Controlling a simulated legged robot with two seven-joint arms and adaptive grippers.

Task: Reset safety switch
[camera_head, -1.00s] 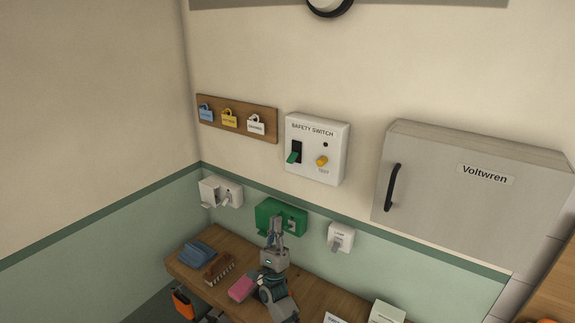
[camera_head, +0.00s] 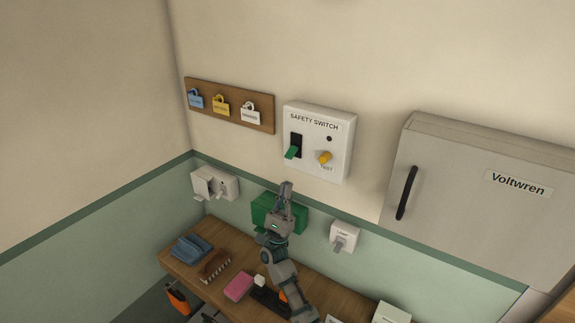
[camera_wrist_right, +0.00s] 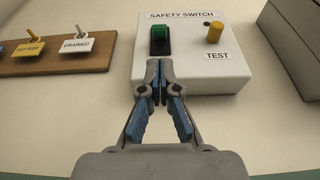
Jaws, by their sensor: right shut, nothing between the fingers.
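The white safety switch box (camera_head: 318,142) hangs on the wall, with a green lever (camera_head: 292,152) in a black slot and a yellow TEST knob (camera_head: 325,157). The green lever tilts down and outward in the head view. My right gripper (camera_head: 286,186) is shut and empty, pointing up just below the box. My left gripper is not in view.
A wooden board (camera_head: 230,106) with hanging padlock tags is left of the box. A grey Voltwren cabinet (camera_head: 470,190) stands out at the right. Below are a green wall box (camera_head: 264,212), white sockets and a cluttered wooden bench (camera_head: 222,242).

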